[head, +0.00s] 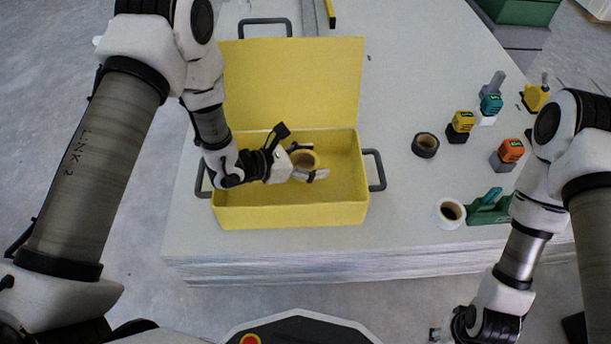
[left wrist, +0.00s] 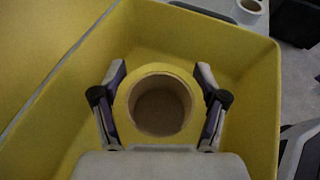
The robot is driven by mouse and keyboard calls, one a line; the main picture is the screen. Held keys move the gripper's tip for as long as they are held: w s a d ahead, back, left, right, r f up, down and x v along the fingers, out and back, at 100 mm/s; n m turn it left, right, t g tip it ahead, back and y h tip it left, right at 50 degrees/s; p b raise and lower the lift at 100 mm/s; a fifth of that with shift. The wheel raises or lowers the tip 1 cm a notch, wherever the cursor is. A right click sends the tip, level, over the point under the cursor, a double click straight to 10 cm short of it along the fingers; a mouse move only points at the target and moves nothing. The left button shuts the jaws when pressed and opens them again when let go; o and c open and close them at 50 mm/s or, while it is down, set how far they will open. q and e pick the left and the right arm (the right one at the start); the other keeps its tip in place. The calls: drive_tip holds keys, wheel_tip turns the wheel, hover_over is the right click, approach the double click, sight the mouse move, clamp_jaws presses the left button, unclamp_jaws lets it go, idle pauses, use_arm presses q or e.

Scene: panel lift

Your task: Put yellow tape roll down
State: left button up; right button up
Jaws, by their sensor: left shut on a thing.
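A yellow tape roll (head: 303,160) is inside the open yellow box (head: 290,216). My left gripper (head: 308,162) reaches into the box from the left and is shut on the roll. In the left wrist view the yellow tape roll (left wrist: 160,103) sits between the two fingers (left wrist: 160,95), its brown core facing the camera. I cannot tell whether the roll touches the box floor. My right gripper (head: 440,334) is only partly visible at the bottom edge; its fingers cannot be made out.
The box's lid stands open at the back. To its right on the table are a black tape roll (head: 425,145), a white tape roll (head: 450,213), a green tool (head: 489,207) and several coloured tools. The box floor right of the roll is clear.

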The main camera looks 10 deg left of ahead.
use_arm(q)
wheel_tip(320, 180, down, 4)
drive_tip(key=shift+f+b, duration=0.2)
drive_tip(key=shift+b, duration=0.65)
drive_tip(key=shift+f+b, duration=0.3)
drive_tip(key=shift+f, duration=0.25)
drive_tip(key=o, duration=1.2)
drive_tip(key=shift+c, duration=0.2)
drive_tip(key=shift+r, duration=0.1)
